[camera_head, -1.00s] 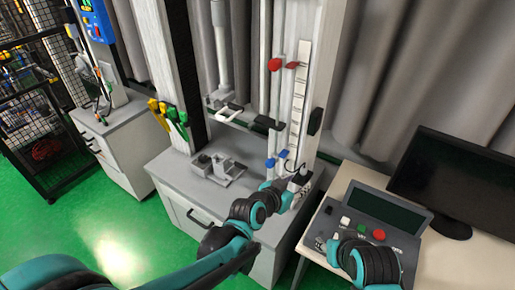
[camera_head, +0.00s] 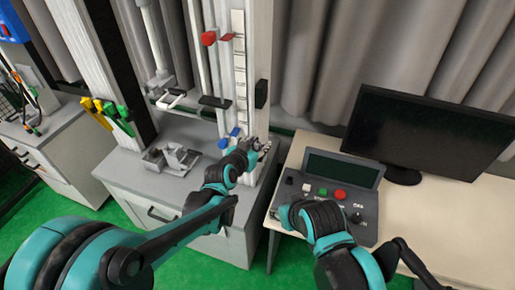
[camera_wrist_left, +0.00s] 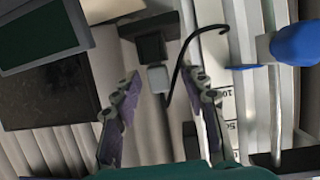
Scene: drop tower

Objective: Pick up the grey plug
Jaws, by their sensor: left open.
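A small light grey plug (camera_wrist_left: 158,79) shows in the left wrist view, just below a black block (camera_wrist_left: 150,38), with a thin cable beside it. My left gripper (camera_wrist_left: 162,88) is open, with one finger on each side of the plug and visible gaps between. In the head view, my left gripper (camera_head: 260,149) is at the foot of the drop tower's white scaled column (camera_head: 239,75), and the plug is too small or hidden to make out there. My right gripper (camera_head: 284,214) is by the control box's left front; its jaws are unclear.
A control box (camera_head: 350,207) with red and green buttons stands on a pale table (camera_head: 460,230) before a black monitor (camera_head: 425,135). A grey metal fixture (camera_head: 172,158) sits on the cabinet top left of my left gripper. A blue part (camera_wrist_left: 296,44) is close by on the right in the wrist view.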

